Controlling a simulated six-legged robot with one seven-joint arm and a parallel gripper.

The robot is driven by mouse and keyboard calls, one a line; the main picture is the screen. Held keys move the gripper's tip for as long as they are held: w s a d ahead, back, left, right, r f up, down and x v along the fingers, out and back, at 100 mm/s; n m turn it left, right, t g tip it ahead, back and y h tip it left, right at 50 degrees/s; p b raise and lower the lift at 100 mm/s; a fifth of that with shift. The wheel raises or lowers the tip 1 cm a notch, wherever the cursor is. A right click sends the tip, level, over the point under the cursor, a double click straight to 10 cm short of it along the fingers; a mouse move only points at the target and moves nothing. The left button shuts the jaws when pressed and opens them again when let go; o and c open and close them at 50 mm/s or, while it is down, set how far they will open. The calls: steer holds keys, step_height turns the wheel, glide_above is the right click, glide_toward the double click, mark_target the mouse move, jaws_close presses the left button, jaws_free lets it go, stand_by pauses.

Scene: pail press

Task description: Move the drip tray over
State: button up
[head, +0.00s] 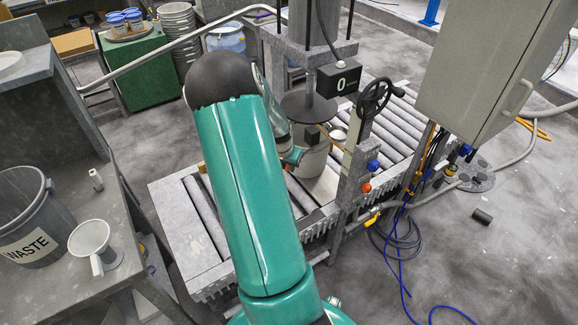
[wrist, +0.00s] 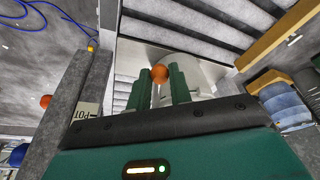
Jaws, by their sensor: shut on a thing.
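My gripper (wrist: 161,80) shows in the wrist view with its two green fingers shut on a round orange knob (wrist: 160,72). What the knob is fixed to is hidden behind the fingers. A smooth pale metal sheet (wrist: 135,58) lies beyond the fingers and looks like the drip tray. In the head view a pale flat area (head: 324,187), likely the same tray, shows on the rollers beside a light pail (head: 312,160) under the press plate (head: 305,107). My green arm covers much of the tray and most of my gripper there.
The press post carries a handwheel (head: 374,97), a blue knob (head: 373,165) and another orange knob (head: 366,187). The roller conveyor (head: 205,215) runs under the press. A grey cabinet (head: 490,65) stands right.

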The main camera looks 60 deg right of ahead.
steer(key=shift+w+d, duration=0.3)
steer(key=shift+w, duration=0.5)
steer(key=shift+w+d, duration=0.25)
steer(key=shift+w, duration=0.6)
steer(key=shift+o, duration=0.2)
steer(key=shift+w+d, duration=0.4)
steer(key=shift+w, duration=0.15)
steer(key=o, duration=0.8)
steer(key=shift+o, duration=0.2)
steer(key=v, duration=1.4)
